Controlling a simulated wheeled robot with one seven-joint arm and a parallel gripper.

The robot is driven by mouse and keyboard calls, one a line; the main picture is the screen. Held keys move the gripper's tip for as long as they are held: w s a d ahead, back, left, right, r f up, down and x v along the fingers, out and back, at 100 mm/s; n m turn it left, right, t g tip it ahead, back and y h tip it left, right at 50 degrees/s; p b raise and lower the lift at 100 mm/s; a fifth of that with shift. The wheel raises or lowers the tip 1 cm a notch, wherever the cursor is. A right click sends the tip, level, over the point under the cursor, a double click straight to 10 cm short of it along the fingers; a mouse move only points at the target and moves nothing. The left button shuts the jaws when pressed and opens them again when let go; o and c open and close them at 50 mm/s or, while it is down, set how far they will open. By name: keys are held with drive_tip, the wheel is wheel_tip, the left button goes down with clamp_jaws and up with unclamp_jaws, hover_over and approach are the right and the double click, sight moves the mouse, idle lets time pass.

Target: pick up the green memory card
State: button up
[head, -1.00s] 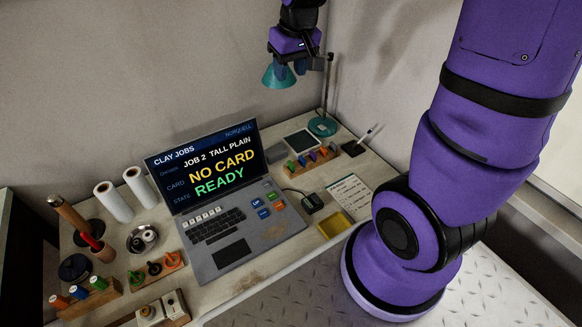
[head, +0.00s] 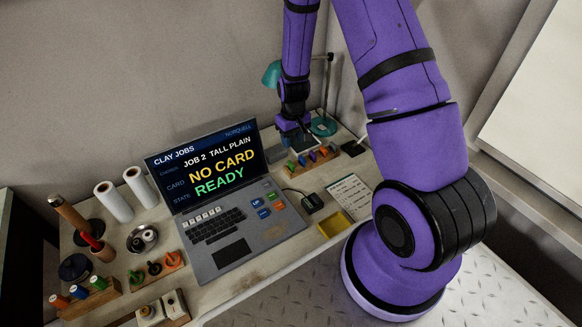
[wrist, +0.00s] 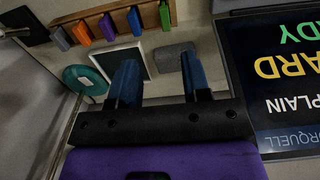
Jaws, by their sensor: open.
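The green memory card (head: 291,165) stands at the left end of a wooden rack (head: 318,165), beside blue, purple, orange and grey cards. My gripper (head: 298,137) is low over the back of the desk, behind the rack. In the wrist view its two blue fingers (wrist: 160,75) are apart with nothing held between them. The card is beyond the fingertips, apart from them.
A laptop (head: 232,250) stands left of the rack. A teal lamp base (head: 322,126) is behind. A yellow tray (head: 335,224) is in front.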

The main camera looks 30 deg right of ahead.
hover_over(291, 163)
drive_tip(key=f, duration=0.5)
drive_tip(key=shift+d, duration=0.25)
drive_tip(key=shift+a+f, duration=0.15)
drive_tip(key=shift+f, duration=1.2)
drive_tip(key=shift+a+f, duration=0.15)
drive_tip(key=shift+f, duration=1.2)
clamp_jaws()
